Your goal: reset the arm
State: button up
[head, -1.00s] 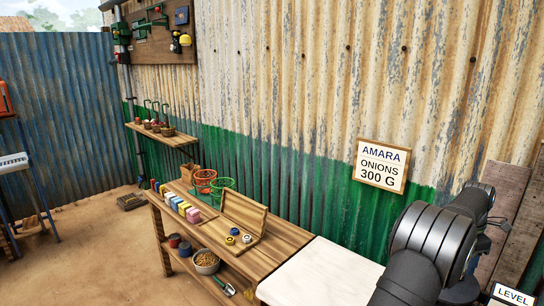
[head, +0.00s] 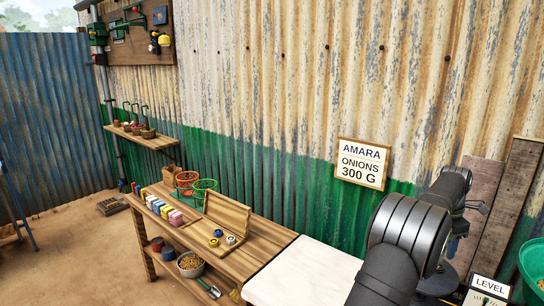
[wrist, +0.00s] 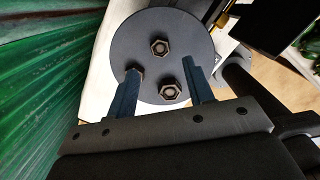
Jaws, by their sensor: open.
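My gripper (wrist: 163,88) shows in the wrist view with its two dark blue fingers spread apart and nothing between them. Beyond the fingers is a dark round plate (wrist: 185,40) with several hex bolts, on a pale surface. In the head view my arm rises at the right, in front of the corrugated wall; the gripper's fingers cannot be made out there.
A white board (head: 300,275) lies beside my arm. The wall (head: 290,170) is close behind. A LEVEL sign (head: 490,287) stands at right.

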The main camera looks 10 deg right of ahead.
jog(key=f, duration=0.5)
jog(key=shift+d+f, duration=0.3)
jog(key=r, duration=0.4)
jog(key=shift+s+d+r, duration=0.1)
jog(key=shift+s+r, duration=0.15)
jog(key=shift+r, duration=0.1)
jog(key=s+d+r, duration=0.2)
jog(key=s+r, duration=0.5)
jog(key=s, duration=0.5)
jog(key=w+a+f+m, duration=0.3)
jog(key=w+a+m, duration=0.1)
jog(key=w+a, duration=0.45)
jog(key=w+a+f+m, duration=0.2)
jog(key=w+a+m, duration=0.1)
jog(key=w+a, duration=0.55)
jog(key=w+a+f+m, duration=0.1)
jog(key=w+a+m, duration=0.1)
jog(key=a, duration=0.5)
jog(key=w+a+f+m, duration=0.2)
jog(key=w+a+m, duration=0.1)
jog(key=a, duration=0.4)
jog(key=w+a+f+m+g+y, duration=0.1)
jog(key=w+a+f+m, duration=0.1)
jog(key=a, duration=0.6)
jog(key=shift+w, duration=0.5)
